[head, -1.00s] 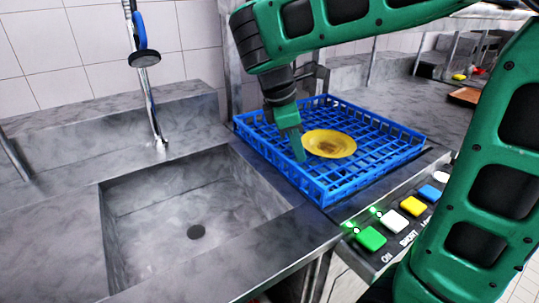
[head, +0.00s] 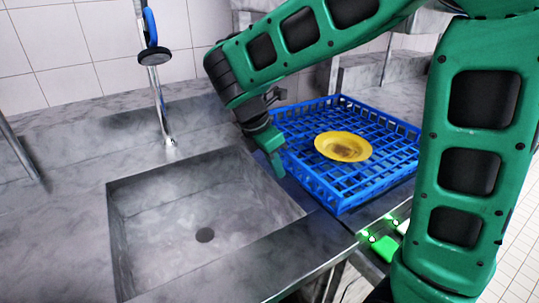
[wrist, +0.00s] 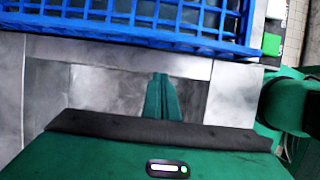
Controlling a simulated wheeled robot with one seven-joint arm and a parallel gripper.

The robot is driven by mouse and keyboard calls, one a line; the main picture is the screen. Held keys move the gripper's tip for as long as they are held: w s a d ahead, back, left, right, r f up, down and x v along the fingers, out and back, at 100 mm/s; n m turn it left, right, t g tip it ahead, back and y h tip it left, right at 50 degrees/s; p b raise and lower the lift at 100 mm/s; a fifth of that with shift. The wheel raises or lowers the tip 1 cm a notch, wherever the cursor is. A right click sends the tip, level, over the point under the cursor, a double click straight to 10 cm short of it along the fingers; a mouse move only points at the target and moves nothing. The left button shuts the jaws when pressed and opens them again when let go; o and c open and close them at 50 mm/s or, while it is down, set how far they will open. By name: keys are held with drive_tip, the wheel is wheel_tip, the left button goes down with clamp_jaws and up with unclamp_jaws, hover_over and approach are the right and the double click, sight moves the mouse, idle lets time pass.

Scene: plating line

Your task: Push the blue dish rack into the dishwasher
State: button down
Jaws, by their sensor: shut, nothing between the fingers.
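The blue dish rack (head: 340,198) lies flat on the metal counter, right of the sink. A yellow dish (head: 343,146) with a brown stain in its middle sits in it. My gripper (head: 277,170) is shut and empty, pointing down at the rack's left, sink-facing side. In the wrist view the closed fingertips (wrist: 160,78) show over the sink side, with a strip of metal between them and the rack (wrist: 130,30) in the picture; I cannot tell whether they touch. I cannot clearly make out the dishwasher opening.
The sink basin (head: 200,205) is empty. A tap with a blue-handled sprayer (head: 153,55) stands behind it. Lit green buttons (head: 385,247) sit on the front panel below the rack, partly behind my arm. Metal uprights stand behind the rack.

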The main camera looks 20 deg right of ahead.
drive_tip(key=d, duration=0.1)
drive_tip(key=d+f, duration=0.1)
drive_tip(key=d, duration=0.1)
drive_tip(key=shift+w+f, duration=0.2)
drive_tip(key=shift+w, duration=0.1)
drive_tip(key=shift+w+d, duration=0.15)
drive_tip(key=shift+d, duration=0.6)
drive_tip(key=shift+d, duration=0.15)
